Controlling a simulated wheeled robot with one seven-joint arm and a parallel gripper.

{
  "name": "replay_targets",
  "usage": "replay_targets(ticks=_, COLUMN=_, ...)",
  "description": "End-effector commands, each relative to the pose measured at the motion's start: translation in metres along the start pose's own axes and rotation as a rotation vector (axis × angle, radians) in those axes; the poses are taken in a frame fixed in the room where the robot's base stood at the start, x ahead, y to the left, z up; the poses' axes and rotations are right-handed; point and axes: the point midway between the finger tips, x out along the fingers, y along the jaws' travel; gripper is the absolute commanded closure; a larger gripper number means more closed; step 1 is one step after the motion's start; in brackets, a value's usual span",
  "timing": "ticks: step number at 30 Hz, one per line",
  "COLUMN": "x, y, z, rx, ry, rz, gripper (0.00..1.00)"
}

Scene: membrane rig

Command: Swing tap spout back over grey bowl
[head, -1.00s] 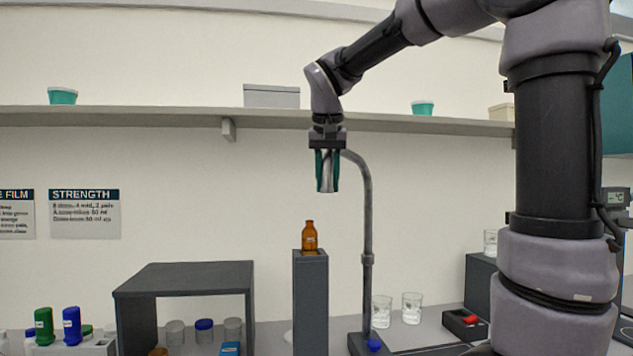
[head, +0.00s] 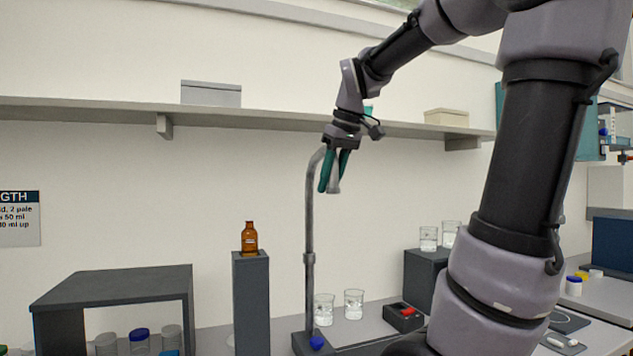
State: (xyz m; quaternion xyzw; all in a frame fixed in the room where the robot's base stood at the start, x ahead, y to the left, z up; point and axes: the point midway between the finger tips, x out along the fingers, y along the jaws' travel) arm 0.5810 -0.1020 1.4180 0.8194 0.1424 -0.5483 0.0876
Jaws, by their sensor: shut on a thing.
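The tap's grey pipe (head: 309,225) stands upright on a dark base with a blue knob (head: 317,343). Its top curves over to the right, and the spout's end (head: 334,186) points down. My gripper (head: 333,179), with green fingers, is shut on the spout near its downturned end. The spout end hangs high above the bench, to the right of the upright pipe. I cannot make out the grey bowl; a pale sliver shows beside the dark pillar, too hidden to identify.
An amber bottle (head: 249,238) stands on a tall dark pillar (head: 251,300) left of the tap. Glass beakers (head: 354,304) stand right of the pipe. A dark shelf stand (head: 115,285) is at left. A wall shelf (head: 120,114) runs behind my gripper.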

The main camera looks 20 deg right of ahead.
Motion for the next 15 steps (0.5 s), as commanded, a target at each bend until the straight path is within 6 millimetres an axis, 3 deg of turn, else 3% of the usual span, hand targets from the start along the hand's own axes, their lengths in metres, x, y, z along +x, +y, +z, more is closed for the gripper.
replay_targets(ticks=15, x=-0.0018, y=0.0102, z=0.0036, rx=0.003, ry=0.0, rz=0.0, gripper=1.0)
